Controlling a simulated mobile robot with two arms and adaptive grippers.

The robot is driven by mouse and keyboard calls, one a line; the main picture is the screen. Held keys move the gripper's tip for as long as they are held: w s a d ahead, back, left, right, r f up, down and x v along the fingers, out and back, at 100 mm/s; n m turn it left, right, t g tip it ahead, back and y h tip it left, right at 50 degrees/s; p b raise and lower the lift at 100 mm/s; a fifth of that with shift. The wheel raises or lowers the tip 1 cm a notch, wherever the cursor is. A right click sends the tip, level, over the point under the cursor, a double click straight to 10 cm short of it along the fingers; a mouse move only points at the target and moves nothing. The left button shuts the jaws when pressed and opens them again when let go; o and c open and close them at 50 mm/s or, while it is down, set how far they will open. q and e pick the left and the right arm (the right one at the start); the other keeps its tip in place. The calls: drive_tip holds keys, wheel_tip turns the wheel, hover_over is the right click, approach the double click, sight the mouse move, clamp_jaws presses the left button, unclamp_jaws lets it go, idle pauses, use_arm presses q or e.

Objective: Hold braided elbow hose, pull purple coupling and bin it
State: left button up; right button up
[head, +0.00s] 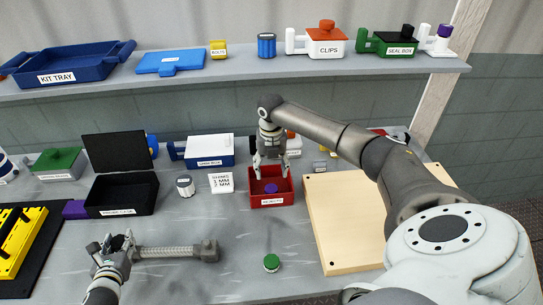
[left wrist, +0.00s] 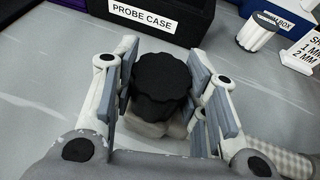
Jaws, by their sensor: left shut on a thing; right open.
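The braided elbow hose (head: 170,252) lies along the bench at the front left, with a grey block-like end at its right. My left gripper (head: 118,243) is shut on the hose's left end. In the left wrist view, a black ridged knob (left wrist: 160,85) on a grey body sits between the fingers of my left gripper (left wrist: 162,100), and braid shows at the lower right. The purple coupling (head: 271,188) lies inside the small red bin (head: 271,201). My right gripper (head: 270,170) is open and empty, just above the bin and apart from the coupling.
An open black probe case (head: 120,210) stands behind the hose. A white marked block (head: 221,183) and a small cylinder (head: 185,186) stand left of the bin. A green-topped item (head: 271,263) is in front. A wooden board (head: 340,225) lies right. A loaded shelf (head: 230,72) spans the back.

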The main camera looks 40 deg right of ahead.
use_arm(q)
drive_tip(key=shift+s+a+f, duration=0.1)
drive_tip(key=shift+s+f, duration=0.15)
drive_tip(key=shift+f, duration=0.25)
drive_tip(key=o, duration=1.3)
drive_tip(key=shift+o, duration=0.6)
drive_tip(key=shift+w+r, duration=0.2)
drive_tip(key=shift+r, duration=0.1)
drive_tip(key=shift+s+a+r, duration=0.2)
drive_tip(key=shift+s+r, duration=0.05)
drive_tip(key=shift+s, duration=0.2)
drive_tip(key=v, duration=1)
drive_tip(key=shift+s, duration=0.4)
